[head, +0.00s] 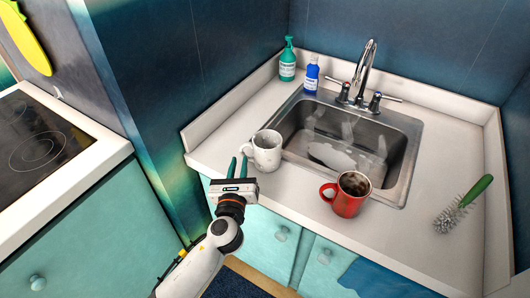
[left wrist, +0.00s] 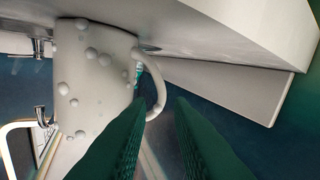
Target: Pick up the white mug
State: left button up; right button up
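The white mug (head: 267,150) stands upright on the counter at the left edge of the sink, its handle pointing left toward my left gripper. My left gripper (head: 239,168) is at the counter's front left, with its two green fingers apart and pointing at the handle. In the left wrist view the mug (left wrist: 92,75) appears inverted, with raised round bumps on its side. Its handle lies just ahead of and between the open fingertips (left wrist: 160,106). I cannot tell whether a finger touches it. My right gripper is not in view.
A red mug (head: 347,194) with dark contents stands on the counter in front of the sink (head: 400,165). A green brush (head: 463,205) lies at right. A green soap bottle (head: 287,62) and a blue bottle (head: 311,76) stand behind. The counter left of the white mug is clear.

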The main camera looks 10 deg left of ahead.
aim_at(242, 152)
pick_arm(q)
jog(key=shift+w+a+f, duration=0.1)
jog(key=shift+w+a, duration=0.05)
jog(key=shift+w, duration=1.25)
jog(key=shift+w+a+f, duration=0.1)
jog(key=shift+w+a, duration=0.05)
jog(key=shift+w, duration=1.2)
jog(key=shift+c, duration=0.6)
grip_shut()
jog(key=shift+r, duration=0.1)
